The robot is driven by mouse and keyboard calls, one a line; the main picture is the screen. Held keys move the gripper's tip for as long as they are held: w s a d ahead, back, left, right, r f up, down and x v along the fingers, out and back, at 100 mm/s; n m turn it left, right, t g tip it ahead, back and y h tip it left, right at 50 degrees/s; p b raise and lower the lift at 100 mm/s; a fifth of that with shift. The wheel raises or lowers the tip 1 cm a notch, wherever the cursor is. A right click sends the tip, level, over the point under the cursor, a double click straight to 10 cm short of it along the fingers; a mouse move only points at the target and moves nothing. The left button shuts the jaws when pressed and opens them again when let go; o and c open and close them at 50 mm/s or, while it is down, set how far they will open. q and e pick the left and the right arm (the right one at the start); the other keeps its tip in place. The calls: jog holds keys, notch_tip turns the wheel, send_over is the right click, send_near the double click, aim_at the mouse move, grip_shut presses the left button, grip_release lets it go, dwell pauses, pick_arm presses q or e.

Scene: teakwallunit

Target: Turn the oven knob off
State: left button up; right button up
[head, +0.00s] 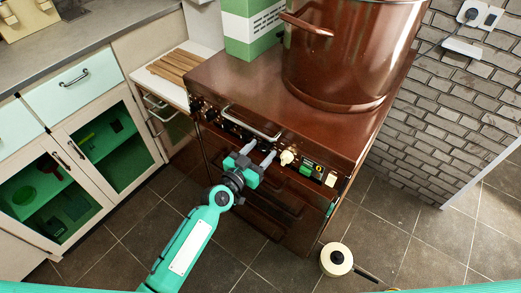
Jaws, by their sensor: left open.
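The brown oven (262,182) stands in the middle of the head view, with its control panel facing me. A cream knob (288,158) shows on the panel, just right of my left gripper. Smaller dark knobs (205,108) show at the panel's left end. My left gripper (262,152) is open, with its two grey fingers pointing at the panel just below the handle bar. I cannot tell whether the fingers touch the panel or a knob. The gripper hides part of the panel. My right gripper is not in view.
A large brown pot (345,50) stands on the oven top. A metal handle bar (252,122) sticks out at the front. A cream saucepan (336,259) is at the lower right. Cabinets (60,170) stand at left, a brick wall (455,110) at right.

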pick_arm(q)
jog(key=shift+w+d, duration=0.1)
jog(key=shift+w, duration=0.1)
jog(key=c, duration=1)
jog(key=shift+o, duration=0.2)
